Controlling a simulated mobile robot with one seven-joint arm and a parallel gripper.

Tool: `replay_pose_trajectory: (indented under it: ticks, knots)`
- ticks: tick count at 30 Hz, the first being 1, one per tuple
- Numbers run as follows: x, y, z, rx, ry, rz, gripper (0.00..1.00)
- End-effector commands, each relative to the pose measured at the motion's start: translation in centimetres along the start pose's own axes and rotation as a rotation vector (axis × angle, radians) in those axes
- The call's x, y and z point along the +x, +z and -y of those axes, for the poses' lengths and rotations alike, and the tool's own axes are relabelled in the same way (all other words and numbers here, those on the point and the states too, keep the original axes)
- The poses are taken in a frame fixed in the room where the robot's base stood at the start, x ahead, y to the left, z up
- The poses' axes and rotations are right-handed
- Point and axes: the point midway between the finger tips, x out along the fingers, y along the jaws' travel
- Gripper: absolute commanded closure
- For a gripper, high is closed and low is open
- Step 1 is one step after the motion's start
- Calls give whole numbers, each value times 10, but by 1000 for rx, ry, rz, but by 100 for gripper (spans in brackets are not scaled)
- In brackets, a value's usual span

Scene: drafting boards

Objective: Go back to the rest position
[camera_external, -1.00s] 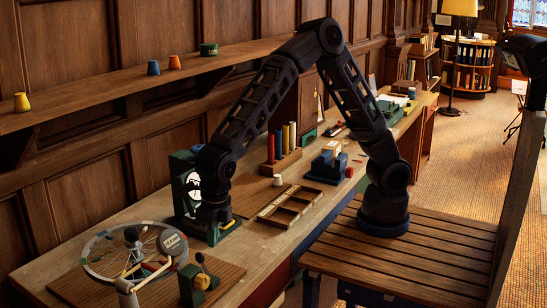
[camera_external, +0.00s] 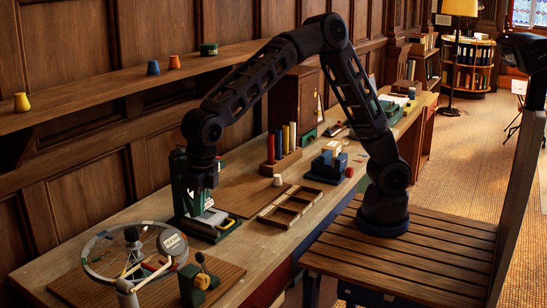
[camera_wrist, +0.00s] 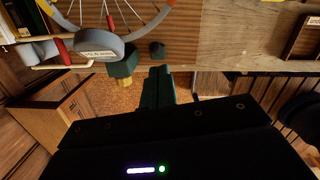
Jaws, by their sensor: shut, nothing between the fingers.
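My arm bends over the workbench (camera_external: 150,212) in the external view, with its wrist hanging down. My gripper (camera_external: 208,190) is above the base of a dark green stand (camera_external: 181,205) and partly hides it. A pale flat piece (camera_external: 211,217) shows on the stand's base below the gripper; I cannot tell what it is. In the wrist view, my gripper (camera_wrist: 158,82) shows two dark green fingers close together, with nothing seen between them.
A spoked wheel (camera_external: 100,248) lies left of the stand. A wooden divided tray (camera_external: 287,222), a rack (camera_external: 281,161) with coloured cylinders and a white cup (camera_external: 277,180) stand to the right. A wall shelf (camera_external: 105,92) runs behind the bench. Space above the tray is clear.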

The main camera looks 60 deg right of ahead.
Motion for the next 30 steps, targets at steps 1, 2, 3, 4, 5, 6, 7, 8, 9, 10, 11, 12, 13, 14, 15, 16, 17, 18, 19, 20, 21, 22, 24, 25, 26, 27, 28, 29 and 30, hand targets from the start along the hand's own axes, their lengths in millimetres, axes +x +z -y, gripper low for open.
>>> replay_pose_trajectory:
  ticks: [1,2,3,4,5,6,7,8,9,10,11,12,13,14,15,16,17,18,19,20,21,22,24,25,26,27,28,29,30]
  knots:
    - [0,0,0,0,0,0,100]
    - [0,0,0,0,0,0,100]
    - [0,0,0,0,0,0,100]
    - [0,0,0,0,0,0,100]
    - [0,0,1,2,0,1,100]
    - [-1,1,3,10,-1,2,100]
    - [-2,2,5,21,-2,4,100]
    - [-3,4,10,37,-4,7,100]
    - [-6,7,17,65,-7,13,100]
    - [-10,10,24,95,-9,19,100]
    - [-13,13,32,128,-12,26,100]
    - [-18,18,46,181,-17,36,100]
    - [-22,22,58,227,-21,45,100]
    - [-26,25,69,276,-24,53,100]
    - [-32,30,86,345,-28,64,100]
    - [-36,33,99,396,-30,73,100]
    - [-40,35,111,447,-32,82,100]
    - [-46,38,128,518,-35,93,100]
    - [-50,40,140,570,-36,100,100]
    - [-54,42,152,622,-36,109,100]
    - [-59,44,170,691,-37,120,100]
    - [-63,45,182,743,-37,128,100]
    - [-72,46,211,867,-35,146,100]
    - [-76,46,223,919,-33,153,100]
    - [-80,46,236,972,-31,162,100]
    - [-84,45,252,1043,-28,172,100]
    - [-88,44,264,1096,-24,179,100]
    - [-92,42,277,1150,-21,186,100]
    - [-96,40,292,1222,-15,195,100]
